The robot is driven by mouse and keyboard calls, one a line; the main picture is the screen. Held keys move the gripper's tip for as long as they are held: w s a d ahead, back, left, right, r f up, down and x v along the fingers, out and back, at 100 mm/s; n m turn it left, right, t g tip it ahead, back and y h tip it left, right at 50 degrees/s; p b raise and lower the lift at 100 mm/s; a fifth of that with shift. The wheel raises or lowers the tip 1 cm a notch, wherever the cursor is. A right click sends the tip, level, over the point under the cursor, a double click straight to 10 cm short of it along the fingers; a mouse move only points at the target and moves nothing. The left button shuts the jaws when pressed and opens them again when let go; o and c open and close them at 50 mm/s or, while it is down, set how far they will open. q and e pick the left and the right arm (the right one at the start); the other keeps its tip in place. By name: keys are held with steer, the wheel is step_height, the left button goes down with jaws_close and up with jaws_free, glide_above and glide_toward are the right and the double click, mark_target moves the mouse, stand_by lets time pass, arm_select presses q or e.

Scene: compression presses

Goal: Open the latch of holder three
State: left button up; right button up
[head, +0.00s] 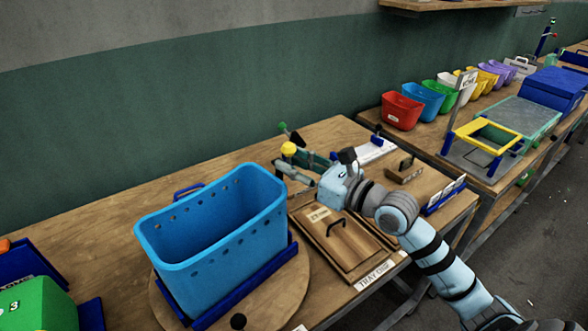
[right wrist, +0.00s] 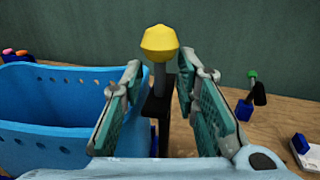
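A lever with a yellow knob (head: 288,149) stands behind the right edge of the blue perforated basket (head: 205,225). My right gripper (head: 297,172) is at this lever, with its fingers apart. In the right wrist view the yellow knob (right wrist: 159,42) shows between and beyond the two open fingers (right wrist: 162,85), on a dark post. I cannot tell whether either finger touches it. A second lever with a green knob (head: 282,127) is behind; its knob also shows in the right wrist view (right wrist: 252,74). No label for holder three is readable on either lever. My left gripper is out of view.
The basket sits in a blue frame on a round wooden board. A green box marked 3 (head: 36,306) is at lower left. A wooden tray with a black handle (head: 337,228) lies below my right arm. Coloured bins (head: 402,111) line the far right table.

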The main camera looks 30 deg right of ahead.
mark_target(294, 148)
steer(key=shift+c, duration=0.6)
jaws_close()
stand_by(0.7)
steer(key=shift+o, duration=0.6)
jaws_free()
step_height(294, 148, up, 10)
